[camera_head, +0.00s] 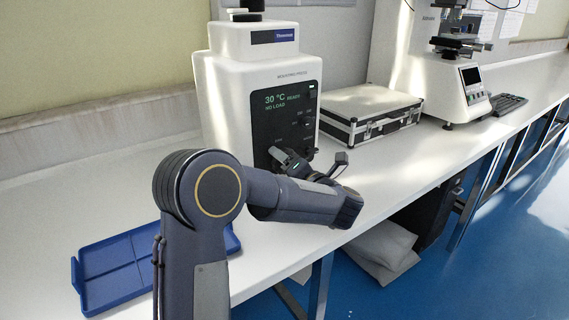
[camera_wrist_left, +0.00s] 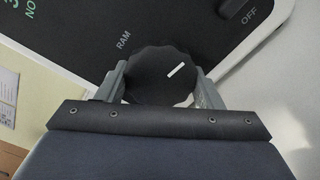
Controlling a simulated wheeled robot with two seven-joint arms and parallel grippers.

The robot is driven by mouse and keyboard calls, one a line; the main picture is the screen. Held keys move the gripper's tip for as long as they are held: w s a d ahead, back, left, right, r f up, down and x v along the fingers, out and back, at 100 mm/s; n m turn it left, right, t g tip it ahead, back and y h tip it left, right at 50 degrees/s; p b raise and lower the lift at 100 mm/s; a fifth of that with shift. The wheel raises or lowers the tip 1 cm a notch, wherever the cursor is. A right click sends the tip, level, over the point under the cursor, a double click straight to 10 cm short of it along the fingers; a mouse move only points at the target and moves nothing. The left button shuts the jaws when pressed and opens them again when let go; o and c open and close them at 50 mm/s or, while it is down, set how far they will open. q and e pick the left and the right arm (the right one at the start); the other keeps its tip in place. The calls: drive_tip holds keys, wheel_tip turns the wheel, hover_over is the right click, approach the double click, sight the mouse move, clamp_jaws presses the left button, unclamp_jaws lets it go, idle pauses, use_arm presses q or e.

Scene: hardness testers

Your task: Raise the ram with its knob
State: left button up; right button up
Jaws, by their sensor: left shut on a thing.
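The mounting press (camera_head: 222,75) is a white machine with a dark front panel, standing on the bench. Its display reads 30 °C, READY, NO LOAD. In the left wrist view the ram knob (camera_wrist_left: 160,75) is black and scalloped, with a white pointer mark, below the word RAM. My left gripper (camera_wrist_left: 162,88) is shut on the knob, one finger on each side. In the head view my left gripper (camera_head: 289,162) is at the panel's lower part, and the knob is hidden behind it. My right gripper is not in view.
A blue divided tray (camera_head: 112,272) lies on the white bench at the front left, partly behind my left arm. A silver-edged case (camera_head: 372,103) lies right of the press. A white tester (camera_head: 415,58) stands further right.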

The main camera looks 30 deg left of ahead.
use_arm(q)
drive_tip(key=o, duration=1)
drive_tip(key=v, duration=0.8)
drive_tip(key=shift+a+f, duration=0.1)
